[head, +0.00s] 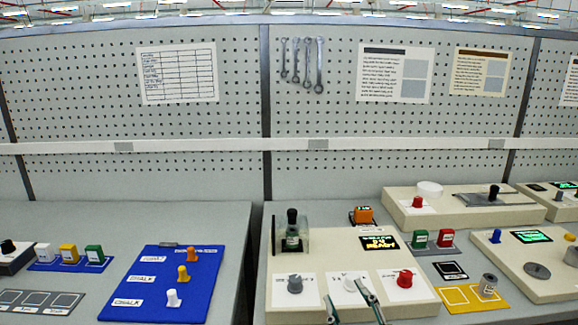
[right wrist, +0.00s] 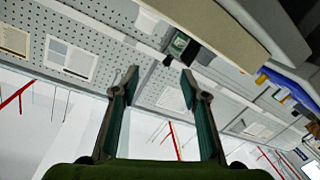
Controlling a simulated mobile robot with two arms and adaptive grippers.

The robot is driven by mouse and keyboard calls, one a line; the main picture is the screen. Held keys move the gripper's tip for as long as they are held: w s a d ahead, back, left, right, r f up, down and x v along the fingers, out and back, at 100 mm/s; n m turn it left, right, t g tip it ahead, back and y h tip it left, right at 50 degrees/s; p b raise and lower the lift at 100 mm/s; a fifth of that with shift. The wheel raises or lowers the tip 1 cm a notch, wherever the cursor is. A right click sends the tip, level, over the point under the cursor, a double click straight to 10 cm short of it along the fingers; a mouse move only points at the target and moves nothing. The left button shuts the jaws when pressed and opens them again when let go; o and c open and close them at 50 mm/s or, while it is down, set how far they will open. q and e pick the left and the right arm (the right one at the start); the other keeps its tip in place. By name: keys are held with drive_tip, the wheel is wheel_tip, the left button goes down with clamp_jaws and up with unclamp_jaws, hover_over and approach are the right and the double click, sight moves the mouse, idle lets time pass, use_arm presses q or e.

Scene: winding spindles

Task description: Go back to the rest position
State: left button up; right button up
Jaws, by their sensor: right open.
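My right gripper (head: 344,290) shows at the bottom of the head view, in front of the cream control box (head: 330,262). Its two green-lined fingers are apart, with the white knob (head: 349,284) seen between or just behind them; I cannot tell how far the fingertips are from it. In the right wrist view my right gripper (right wrist: 158,74) is open, with nothing between its fingers. The wrist picture is tilted and shows the pegboard wall beyond. My left gripper is not in view.
The box also carries a grey knob (head: 295,284), a red knob (head: 404,279) and a lit display (head: 385,242). On the left bench lies a blue board (head: 150,300) with coloured pegs. More cream boxes (head: 455,213) stand at right. A pegboard (head: 240,120) closes the back.

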drive_tip(key=s+d+f+m+g+h, duration=0.1)
drive_tip(key=s+d+f+m+g, duration=0.15)
drive_tip(key=s+f, duration=0.4)
drive_tip(key=s+d+f+m+g+h, duration=0.1)
drive_tip(key=s+d+f+g, duration=0.3)
drive_tip(key=f, duration=0.6)
drive_tip(key=s+d+f+m+g, duration=0.1)
drive_tip(key=s+f+g, duration=0.25)
drive_tip(key=s, duration=0.55)
drive_tip(key=s+d+f+m+g, duration=0.1)
drive_tip(key=s+f+g, duration=0.2)
drive_tip(key=s+f, duration=0.35)
drive_tip(key=s+f+g, duration=0.1)
drive_tip(key=s+f, duration=0.1)
drive_tip(key=f, duration=1.1)
drive_tip(key=s+f+g, duration=0.1)
drive_tip(key=s+f, duration=0.1)
drive_tip(key=f, duration=1)
drive_tip(key=s+d+f+g, duration=0.1)
drive_tip(key=s+d+f, duration=0.2)
drive_tip(key=s+f, duration=1.3)
drive_tip(key=shift+s+d+f+n+h, duration=0.25)
drive_tip(key=shift+s+n, duration=0.2)
drive_tip(key=shift+s, duration=0.25)
drive_tip(key=shift+a, duration=0.1)
